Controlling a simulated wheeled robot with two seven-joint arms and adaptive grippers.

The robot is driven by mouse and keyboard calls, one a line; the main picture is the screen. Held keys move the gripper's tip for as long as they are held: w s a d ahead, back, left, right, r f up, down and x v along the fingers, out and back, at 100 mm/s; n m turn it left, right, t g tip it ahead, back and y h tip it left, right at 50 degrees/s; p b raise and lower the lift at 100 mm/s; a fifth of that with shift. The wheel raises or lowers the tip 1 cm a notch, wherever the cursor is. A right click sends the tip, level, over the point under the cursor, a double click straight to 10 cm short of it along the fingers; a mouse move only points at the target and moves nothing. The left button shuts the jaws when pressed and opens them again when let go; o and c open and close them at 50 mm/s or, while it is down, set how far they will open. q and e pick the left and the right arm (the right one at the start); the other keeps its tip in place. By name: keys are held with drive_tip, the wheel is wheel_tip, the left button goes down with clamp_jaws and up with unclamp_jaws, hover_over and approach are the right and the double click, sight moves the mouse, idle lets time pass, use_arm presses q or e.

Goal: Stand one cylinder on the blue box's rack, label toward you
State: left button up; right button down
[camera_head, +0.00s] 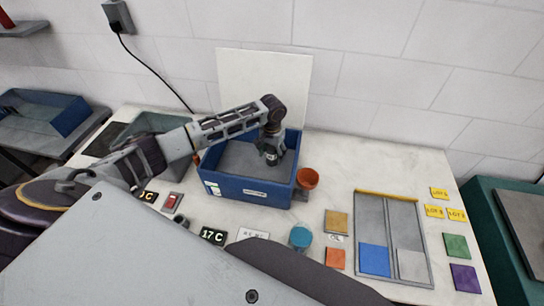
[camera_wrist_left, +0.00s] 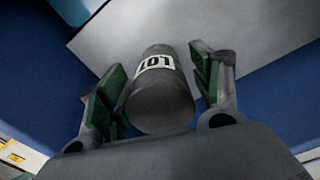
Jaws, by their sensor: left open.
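The blue box (camera_head: 228,186) stands on the white table, with a grey rack panel (camera_head: 238,156) inside it; the panel also shows in the left wrist view (camera_wrist_left: 262,32). My left gripper (camera_head: 271,158) reaches down into the right part of the box. In the left wrist view, a dark grey cylinder (camera_wrist_left: 160,104) with a white "LOT" label lies between the open fingers of my left gripper (camera_wrist_left: 160,85). I see small gaps between the cylinder and the fingers. My right gripper is not in view.
An orange cup (camera_head: 307,179) stands close to the box's right side. A grey two-part tray (camera_head: 390,197) and coloured squares lie to the right. A pale board (camera_head: 265,68) stands behind the box. Displays (camera_head: 213,236) and a blue round object (camera_head: 300,237) lie in front.

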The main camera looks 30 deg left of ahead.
use_arm(q)
wheel_tip(320, 180, up, 10)
drive_tip(key=shift+r+b, duration=0.1)
drive_tip(key=shift+b, duration=0.5)
drive_tip(key=shift+s, duration=0.1)
idle(0.7)
